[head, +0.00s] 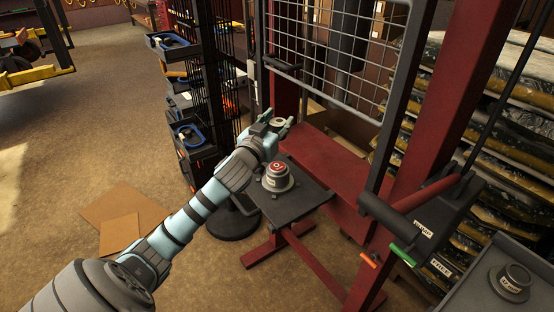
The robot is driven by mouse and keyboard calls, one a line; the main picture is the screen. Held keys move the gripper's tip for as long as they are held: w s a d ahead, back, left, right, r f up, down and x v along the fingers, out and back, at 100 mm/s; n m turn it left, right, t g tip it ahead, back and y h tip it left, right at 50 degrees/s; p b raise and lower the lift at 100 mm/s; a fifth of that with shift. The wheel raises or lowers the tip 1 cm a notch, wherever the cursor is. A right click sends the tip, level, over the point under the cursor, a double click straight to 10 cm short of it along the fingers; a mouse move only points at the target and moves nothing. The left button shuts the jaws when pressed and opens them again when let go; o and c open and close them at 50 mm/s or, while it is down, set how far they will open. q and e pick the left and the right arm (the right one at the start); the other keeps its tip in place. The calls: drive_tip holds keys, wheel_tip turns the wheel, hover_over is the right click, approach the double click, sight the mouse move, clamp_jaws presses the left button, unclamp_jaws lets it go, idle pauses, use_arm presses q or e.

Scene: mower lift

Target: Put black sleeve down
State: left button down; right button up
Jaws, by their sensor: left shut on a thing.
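My left gripper (281,124) is shut on a small ring-shaped sleeve (277,122). Its upper rim looks pale grey, and its sides are mostly hidden by the fingers, so I cannot tell whether it is black. The gripper holds it above the back edge of a small dark plate (297,208). A stepped grey round piece with a red top (277,173) stands on that plate, just below and in front of the gripper. My right gripper is not in view.
A red press frame with a wire mesh guard (340,45) stands right of the plate. A black rack with blue-edged bins (190,135) is close behind my arm. A grey surface at lower right holds a labelled round piece (511,282). Cardboard (120,232) lies on the floor.

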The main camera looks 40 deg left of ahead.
use_arm(q)
wheel_tip(320, 180, down, 10)
drive_tip(key=shift+f+b, duration=0.2)
drive_tip(key=shift+b, duration=1)
drive_tip(key=c, duration=1)
unclamp_jaws()
drive_tip(key=shift+s, duration=0.1)
drive_tip(key=v, duration=1.2)
drive_tip(key=shift+b, duration=0.3)
